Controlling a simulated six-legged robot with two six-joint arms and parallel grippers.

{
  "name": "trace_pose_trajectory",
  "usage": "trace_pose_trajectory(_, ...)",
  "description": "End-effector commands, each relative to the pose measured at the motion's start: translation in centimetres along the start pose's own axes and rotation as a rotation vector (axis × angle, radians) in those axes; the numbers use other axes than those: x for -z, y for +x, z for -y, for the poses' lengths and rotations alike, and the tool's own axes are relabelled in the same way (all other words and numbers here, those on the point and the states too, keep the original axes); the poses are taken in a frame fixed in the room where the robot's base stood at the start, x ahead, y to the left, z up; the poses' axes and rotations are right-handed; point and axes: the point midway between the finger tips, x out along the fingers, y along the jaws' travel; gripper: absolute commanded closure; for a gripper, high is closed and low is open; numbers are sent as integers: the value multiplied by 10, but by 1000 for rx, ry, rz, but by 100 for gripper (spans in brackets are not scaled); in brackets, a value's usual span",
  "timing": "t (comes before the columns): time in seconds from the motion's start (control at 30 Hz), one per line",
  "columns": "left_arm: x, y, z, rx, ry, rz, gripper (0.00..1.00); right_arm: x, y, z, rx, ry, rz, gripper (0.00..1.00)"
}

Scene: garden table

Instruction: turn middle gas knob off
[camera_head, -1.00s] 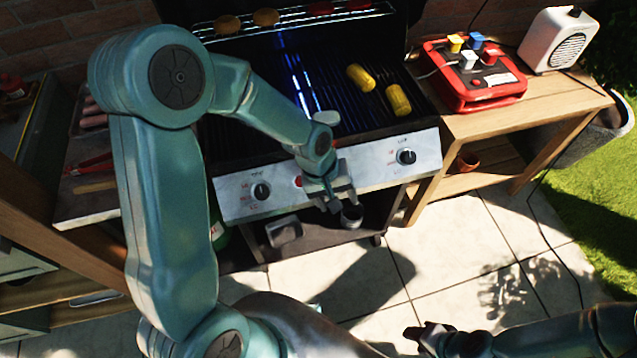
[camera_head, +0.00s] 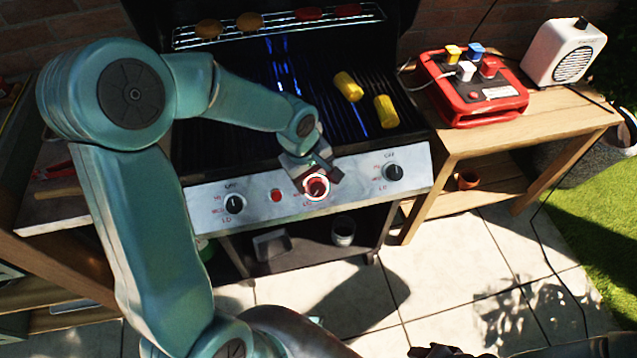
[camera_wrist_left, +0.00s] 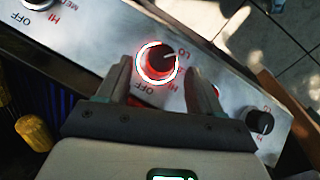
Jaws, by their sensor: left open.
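The middle gas knob (camera_head: 317,186) is on the grill's silver front panel, ringed in glowing red. My left gripper (camera_head: 312,170) is open at the knob in the head view. In the left wrist view its fingers (camera_wrist_left: 160,82) stand either side of the knob's near part, with no clear contact. My right gripper (camera_head: 437,351) shows only partly at the bottom edge; its jaws are unclear.
The left knob (camera_head: 235,204), a red button (camera_head: 276,195) and the right knob (camera_head: 393,172) share the panel. Corn cobs (camera_head: 385,111) lie on the grill grate. A side table (camera_head: 560,110) holds a red power box (camera_head: 472,88) and a white speaker (camera_head: 563,50).

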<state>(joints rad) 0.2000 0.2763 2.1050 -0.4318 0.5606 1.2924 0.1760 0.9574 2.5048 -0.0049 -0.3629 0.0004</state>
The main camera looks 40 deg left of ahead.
Motion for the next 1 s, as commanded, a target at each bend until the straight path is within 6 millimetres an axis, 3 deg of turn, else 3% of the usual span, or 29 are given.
trace_pose_trajectory(0.2, 0, 30, 0, 2, 1, 1, 34, 0, 2, 0, 0, 0, 0, 57)
trace_pose_trajectory(0.57, 0, 36, -4, -1, 1, 0, 34, 0, 2, -1, 0, 0, 0, 57)
trace_pose_trajectory(0.73, -1, 36, -4, 0, 1, 1, 86, 0, 2, -1, 0, 0, 0, 57)
trace_pose_trajectory(1.0, -1, 37, -3, 3, 2, 2, 89, 0, 2, -1, 0, 0, 0, 57)
